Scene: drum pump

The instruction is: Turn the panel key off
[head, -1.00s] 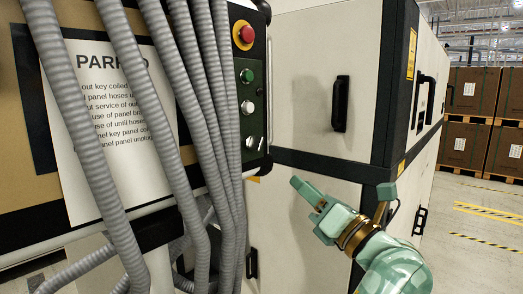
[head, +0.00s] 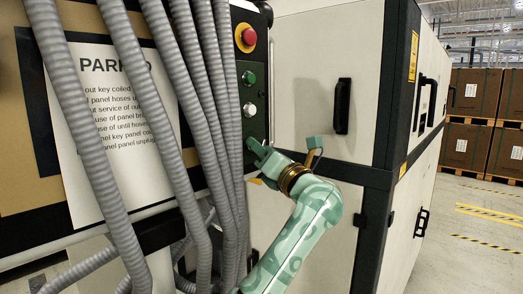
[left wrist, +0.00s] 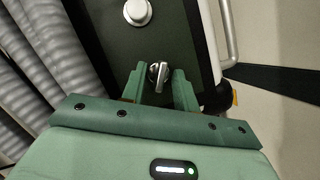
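The panel key (left wrist: 159,75) is a small silver switch low on the dark green control panel (head: 262,92). In the left wrist view it stands between the two green fingers of my left gripper (left wrist: 157,85). The fingers are apart, with a gap on each side of the key. In the head view my left gripper (head: 257,147) is at the panel's lower part and hides the key. My right gripper is not in view.
Above the key are a silver knob (head: 249,110), a green button (head: 248,78) and a red button (head: 248,36). Grey hoses (head: 190,110) hang just left of the panel. A beige cabinet (head: 310,60) with a black handle (head: 342,106) stands to the right.

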